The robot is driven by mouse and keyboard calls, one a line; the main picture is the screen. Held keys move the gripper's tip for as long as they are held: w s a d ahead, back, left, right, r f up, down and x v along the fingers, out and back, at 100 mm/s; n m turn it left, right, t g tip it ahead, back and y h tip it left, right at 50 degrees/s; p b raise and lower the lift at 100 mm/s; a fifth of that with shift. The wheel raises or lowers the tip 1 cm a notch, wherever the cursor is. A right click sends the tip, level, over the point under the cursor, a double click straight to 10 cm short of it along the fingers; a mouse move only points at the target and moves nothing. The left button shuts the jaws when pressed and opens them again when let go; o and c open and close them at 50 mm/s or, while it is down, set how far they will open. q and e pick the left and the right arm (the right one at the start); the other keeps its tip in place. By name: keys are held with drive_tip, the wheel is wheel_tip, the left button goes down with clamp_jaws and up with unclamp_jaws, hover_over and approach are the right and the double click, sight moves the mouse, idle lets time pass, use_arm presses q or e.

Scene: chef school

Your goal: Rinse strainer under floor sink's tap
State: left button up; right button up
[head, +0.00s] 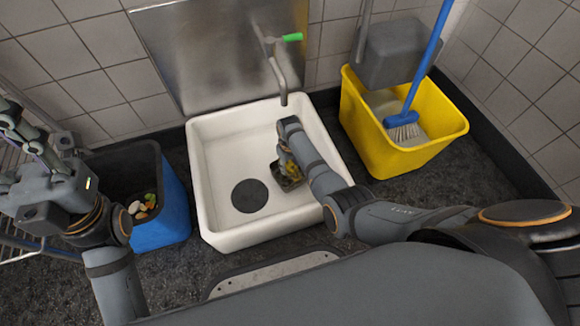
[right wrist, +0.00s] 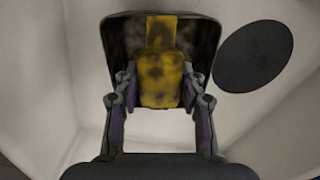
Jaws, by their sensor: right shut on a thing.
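The strainer is a dark, square-edged piece with a yellow, dark-stained part (right wrist: 160,75). It also shows in the head view (head: 290,170), partly hidden by my right arm, inside the white floor sink (head: 215,160). My right gripper (right wrist: 160,90) is shut on the yellow part, one finger on each side. The tap (head: 281,82) has a green handle (head: 292,37) and its spout hangs over the back of the sink, behind the strainer. No water stream is visible. My left gripper (head: 35,145) is at the far left, away from the sink; its finger opening is unclear.
A blue bin (head: 172,205) with food scraps stands left of the sink. A yellow bucket (head: 425,155) with a blue-handled brush (head: 403,122) stands to the right. A wire rack (head: 15,240) is at the left edge. The sink has a dark round drain (head: 249,195).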

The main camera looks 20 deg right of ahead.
drive_tip(key=o, duration=1.4)
drive_tip(key=s+r+p, duration=0.3)
drive_tip(key=r+p, duration=0.7)
drive_tip(key=p, duration=0.1)
drive_tip(key=s+d+r+p, duration=0.1)
drive_tip(key=s+r+p, duration=0.2)
drive_tip(key=r+p, duration=0.8)
drive_tip(key=s+r+m+p, duration=0.1)
drive_tip(key=s+r+p, duration=0.2)
drive_tip(key=r+p, duration=0.7)
drive_tip(key=p, duration=0.3)
drive_tip(key=shift+d+r, duration=0.2)
drive_tip(key=shift+r, duration=0.2)
